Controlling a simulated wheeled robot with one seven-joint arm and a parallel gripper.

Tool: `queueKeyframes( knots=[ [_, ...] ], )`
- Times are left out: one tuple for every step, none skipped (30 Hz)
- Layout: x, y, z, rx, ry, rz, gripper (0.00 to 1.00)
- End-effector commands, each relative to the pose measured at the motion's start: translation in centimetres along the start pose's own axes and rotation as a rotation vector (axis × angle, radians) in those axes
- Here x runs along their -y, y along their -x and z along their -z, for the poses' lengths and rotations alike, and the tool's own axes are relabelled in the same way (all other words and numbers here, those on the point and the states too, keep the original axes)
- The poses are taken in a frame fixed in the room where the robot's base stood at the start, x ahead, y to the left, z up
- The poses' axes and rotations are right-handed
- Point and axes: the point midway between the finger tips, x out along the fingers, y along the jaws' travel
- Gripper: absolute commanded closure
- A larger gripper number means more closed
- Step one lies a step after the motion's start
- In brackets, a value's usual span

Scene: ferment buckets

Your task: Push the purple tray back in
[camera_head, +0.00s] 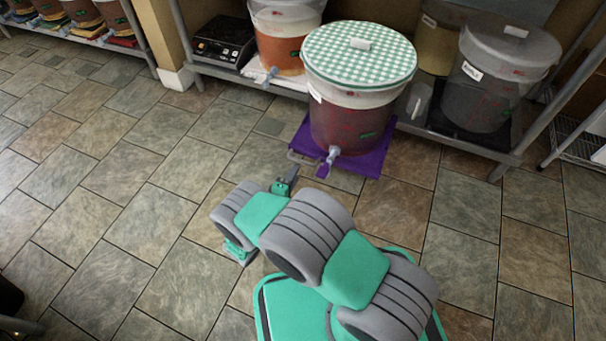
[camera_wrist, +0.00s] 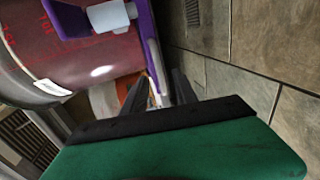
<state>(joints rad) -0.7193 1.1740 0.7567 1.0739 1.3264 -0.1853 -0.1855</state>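The purple tray (camera_head: 376,162) sticks out from under the shelf unit at floor level, with a metal handle (camera_head: 299,159) on its front left. A large bucket of dark red liquid (camera_head: 345,125) with a green checked lid stands on the tray, its spigot (camera_head: 331,158) facing out. My gripper (camera_head: 291,175) is low, close in front of the handle. In the wrist view my gripper's (camera_wrist: 158,90) dark fingers are apart, with the tray's purple edge (camera_wrist: 146,42) just beyond and between them. Whether they touch the handle cannot be told.
Other buckets stand on the shelf, an orange one (camera_head: 283,45) to the left and a grey-lidded one (camera_head: 495,85) to the right. A shelf leg (camera_head: 504,166) stands right of the tray. The tiled floor (camera_head: 120,210) is clear to the left.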

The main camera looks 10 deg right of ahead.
Motion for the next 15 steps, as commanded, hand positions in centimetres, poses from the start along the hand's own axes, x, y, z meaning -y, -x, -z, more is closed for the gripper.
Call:
queueKeyframes(
  knots=[
    [0.1, -0.4, 0.1, -0.004, 0.002, -0.007, 0.66],
    [0.1, -0.7, 0.1, -0.004, 0.003, -0.008, 0.66],
    [0.1, -1.3, 0.0, -0.002, 0.001, -0.007, 0.66],
    [0.1, -1.8, 0.0, -0.001, 0.0, -0.006, 0.66],
    [0.1, -2.4, -0.1, 0.0, 0.0, -0.006, 0.66],
    [0.2, -3.3, -0.1, 0.001, -0.001, -0.006, 0.66],
    [0.2, -3.9, -0.1, 0.001, -0.001, -0.006, 0.66],
    [0.2, -4.5, -0.1, 0.002, -0.001, -0.005, 0.66],
    [0.2, -5.3, -0.1, 0.001, -0.002, -0.005, 0.66],
    [0.2, -5.8, -0.1, 0.001, -0.001, -0.005, 0.66],
    [0.1, -6.2, 0.0, 0.001, -0.001, -0.005, 0.66],
    [0.1, -6.8, 0.0, 0.0, -0.001, -0.005, 0.66],
    [0.1, -7.0, 0.0, -0.001, 0.0, -0.004, 0.66],
    [0.0, -7.3, 0.0, -0.001, 0.0, -0.004, 0.66],
    [0.0, -7.5, 0.0, -0.001, 0.0, -0.004, 0.66]
  ],
)
